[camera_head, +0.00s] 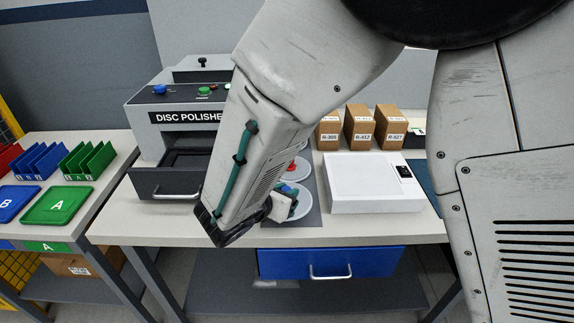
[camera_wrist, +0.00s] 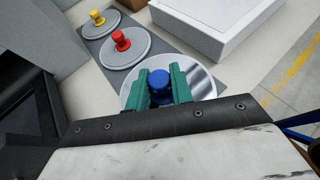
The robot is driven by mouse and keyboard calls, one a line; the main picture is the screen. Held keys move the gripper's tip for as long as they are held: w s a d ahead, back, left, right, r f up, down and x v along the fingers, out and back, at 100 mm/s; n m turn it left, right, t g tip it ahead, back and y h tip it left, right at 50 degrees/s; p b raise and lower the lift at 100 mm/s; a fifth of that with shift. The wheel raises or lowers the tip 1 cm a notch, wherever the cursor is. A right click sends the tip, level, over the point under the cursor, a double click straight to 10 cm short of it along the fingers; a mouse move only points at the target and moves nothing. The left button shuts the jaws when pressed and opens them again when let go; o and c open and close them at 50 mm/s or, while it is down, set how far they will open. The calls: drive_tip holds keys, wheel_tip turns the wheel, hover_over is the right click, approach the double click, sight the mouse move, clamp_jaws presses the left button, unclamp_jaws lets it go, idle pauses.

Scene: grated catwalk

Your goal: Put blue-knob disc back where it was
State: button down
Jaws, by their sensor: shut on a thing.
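The blue-knob disc (camera_wrist: 203,84) is a round silvery plate with a blue knob (camera_wrist: 159,80). In the wrist view my gripper (camera_wrist: 164,85) has its green fingers on both sides of the knob, shut on it. The disc is over or on the near end of a dark grey mat (camera_wrist: 94,49); whether it touches the mat I cannot tell. In the head view the disc (camera_head: 303,207) shows partly behind my arm, at the mat's front end, and my gripper is mostly hidden there.
The red-knob disc (camera_wrist: 124,50) and yellow-knob disc (camera_wrist: 98,24) lie farther along the mat. A white box (camera_head: 372,183) stands right of the mat. The disc polisher (camera_head: 174,112) has its dark drawer (camera_head: 165,182) out at left. Brown boxes (camera_head: 358,130) stand behind.

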sight(287, 186)
drive_tip(key=w+d, duration=0.1)
drive_tip(key=w, duration=0.2)
drive_tip(key=shift+d+f, duration=0.15)
drive_tip(key=shift+d, duration=0.25)
drive_tip(key=shift+s+f, duration=0.1)
drive_tip(key=shift+f, duration=1.65)
drive_tip(key=shift+f, duration=0.15)
drive_tip(key=c, duration=1.2)
unclamp_jaws()
drive_tip(key=shift+c, duration=0.2)
drive_tip(key=shift+s+a+r, duration=0.15)
drive_tip(key=shift+a+r, duration=0.05)
drive_tip(key=shift+r, duration=0.1)
drive_tip(key=v, duration=1.1)
drive_tip(key=shift+s+a, duration=0.1)
drive_tip(key=shift+s, duration=0.2)
